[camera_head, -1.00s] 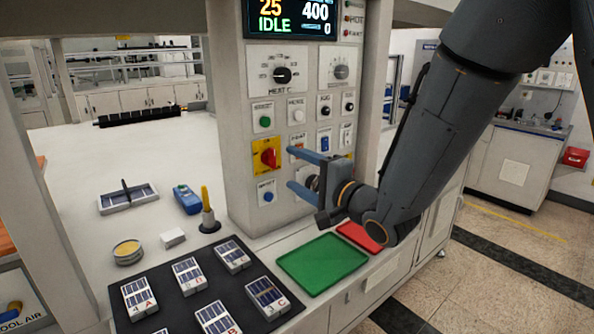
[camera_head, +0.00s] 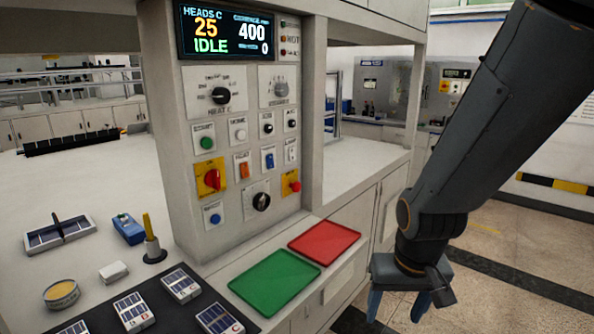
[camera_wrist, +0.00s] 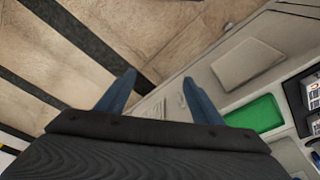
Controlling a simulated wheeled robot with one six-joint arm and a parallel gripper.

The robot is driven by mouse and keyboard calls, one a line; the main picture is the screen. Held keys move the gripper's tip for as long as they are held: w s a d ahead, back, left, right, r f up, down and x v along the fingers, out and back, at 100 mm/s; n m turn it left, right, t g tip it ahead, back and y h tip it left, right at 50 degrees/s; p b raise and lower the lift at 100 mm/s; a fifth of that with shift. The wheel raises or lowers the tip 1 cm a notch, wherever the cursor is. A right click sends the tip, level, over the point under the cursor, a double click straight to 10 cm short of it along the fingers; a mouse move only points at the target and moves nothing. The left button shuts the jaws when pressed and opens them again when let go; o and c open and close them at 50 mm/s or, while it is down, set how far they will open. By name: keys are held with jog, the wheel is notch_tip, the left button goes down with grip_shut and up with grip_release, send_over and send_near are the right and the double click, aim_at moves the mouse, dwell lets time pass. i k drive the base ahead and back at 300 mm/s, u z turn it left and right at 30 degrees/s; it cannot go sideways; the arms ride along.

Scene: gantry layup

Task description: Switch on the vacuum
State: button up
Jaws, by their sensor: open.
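The control panel (camera_head: 230,130) stands upright on the bench with a lit display (camera_head: 225,32) reading IDLE, 25 and 400. It carries a green button (camera_head: 206,143), a red-and-yellow rotary switch (camera_head: 211,179), an orange rocker (camera_head: 243,170), a blue rocker (camera_head: 269,158), a black knob (camera_head: 261,201), a red mushroom button (camera_head: 293,187) and a blue button (camera_head: 214,218). The small labels are too blurred to tell which is for the vacuum. My gripper (camera_head: 397,306) is open and empty, pointing down beyond the bench's front, right of the panel and touching no control. Its blue fingers also show in the wrist view (camera_wrist: 160,86).
A green tray (camera_head: 275,281) and a red tray (camera_head: 324,241) lie below the panel. A dark mat (camera_head: 175,317) with several labelled blocks lies at the front left. A blue device (camera_head: 129,229) and a yellow-tipped tool (camera_head: 150,238) stand nearby. Floor right of the bench is clear.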

aim_at(270, 163)
jog(key=k, duration=0.6)
jog(key=u, duration=0.55)
jog(key=i, duration=1.25)
jog(key=z, duration=0.1)
